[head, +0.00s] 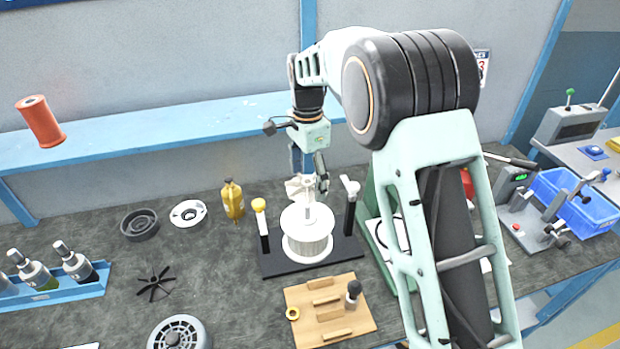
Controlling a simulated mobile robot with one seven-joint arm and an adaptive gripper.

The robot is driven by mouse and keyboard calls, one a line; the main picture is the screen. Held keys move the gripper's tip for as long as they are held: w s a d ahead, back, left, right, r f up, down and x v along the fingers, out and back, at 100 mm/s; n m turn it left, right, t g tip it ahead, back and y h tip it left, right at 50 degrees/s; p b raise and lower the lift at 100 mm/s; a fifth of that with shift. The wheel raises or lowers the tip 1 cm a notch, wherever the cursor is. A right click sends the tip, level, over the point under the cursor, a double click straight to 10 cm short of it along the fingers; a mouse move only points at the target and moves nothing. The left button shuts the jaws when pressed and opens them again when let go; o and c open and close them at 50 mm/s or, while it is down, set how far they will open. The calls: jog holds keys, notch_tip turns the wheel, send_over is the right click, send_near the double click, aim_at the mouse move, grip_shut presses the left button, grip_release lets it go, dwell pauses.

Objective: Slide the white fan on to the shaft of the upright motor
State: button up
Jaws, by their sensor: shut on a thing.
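The white fan (299,187) is in the head view, right above the upright motor (307,246). The motor is a white ribbed cylinder standing on a black base plate (343,252). Its pale shaft (309,212) points up from the top. My gripper (319,182) points down and is shut on the fan at its right side. The fan's hub is too small to make out, so I cannot tell whether it is around the shaft or beside it.
A yellow-topped post (261,222) and a white-topped post (350,205) flank the motor. A wooden board (325,323) with blocks lies in front. A black fan (155,284), a yellow bottle (232,200) and round housings (140,224) stand to the left.

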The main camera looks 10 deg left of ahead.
dwell(0.3)
jog(key=b, duration=0.3)
send_over(308, 217)
jog(key=shift+w+f, duration=0.25)
jog(key=shift+f, duration=1)
jog(key=shift+w+f, duration=0.2)
jog(key=shift+f, duration=1.05)
jog(key=shift+f+b, duration=1.4)
jog(key=shift+f, duration=1.5)
jog(key=o, duration=1)
jog(key=shift+c, duration=0.2)
jog(key=shift+r, duration=0.1)
notch_tip(308, 217, up, 12)
jog(key=shift+f, duration=0.1)
jog(key=shift+a, duration=0.1)
